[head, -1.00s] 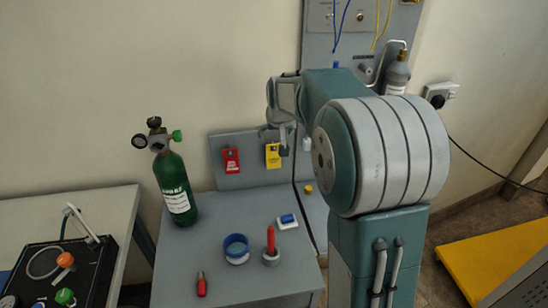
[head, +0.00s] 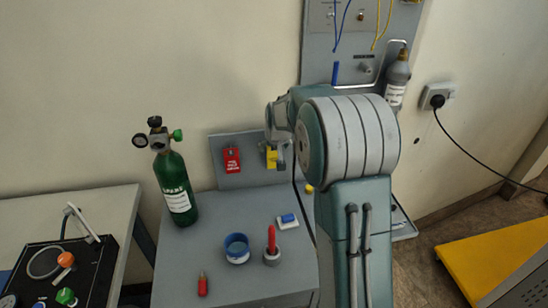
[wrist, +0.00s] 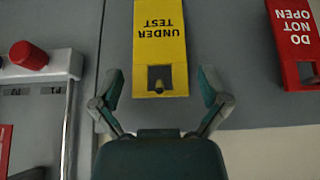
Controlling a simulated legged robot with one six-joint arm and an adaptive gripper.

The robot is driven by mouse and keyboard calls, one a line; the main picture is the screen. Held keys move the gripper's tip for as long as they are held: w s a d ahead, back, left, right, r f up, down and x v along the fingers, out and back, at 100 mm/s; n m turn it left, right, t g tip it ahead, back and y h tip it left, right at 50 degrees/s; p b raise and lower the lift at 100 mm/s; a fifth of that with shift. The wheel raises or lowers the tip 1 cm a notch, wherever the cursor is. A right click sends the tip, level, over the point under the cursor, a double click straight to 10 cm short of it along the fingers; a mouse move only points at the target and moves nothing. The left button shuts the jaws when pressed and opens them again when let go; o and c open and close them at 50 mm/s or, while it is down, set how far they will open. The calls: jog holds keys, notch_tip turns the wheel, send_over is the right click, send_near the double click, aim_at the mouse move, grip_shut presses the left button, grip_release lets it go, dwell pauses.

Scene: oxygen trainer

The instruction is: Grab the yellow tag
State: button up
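The yellow tag (wrist: 160,45) reads "UNDER TEST" and hangs on a grey panel, upside down in the wrist view. It has a square hole near the end closest to my gripper. My gripper (wrist: 160,92) is open, with one finger on each side of the tag's holed end and a gap on both sides. I cannot tell how far the fingertips are from the panel. In the head view the tag (head: 271,158) is partly hidden behind my gripper.
A red tag (head: 232,160) reading "DO NOT OPEN" hangs beside the yellow one. A green cylinder (head: 174,185) stands on the grey table (head: 200,250). A blue ring-shaped item (head: 237,246) and a red-handled tool (head: 271,240) stand toward the front.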

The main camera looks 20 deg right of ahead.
jog(key=c, duration=0.4)
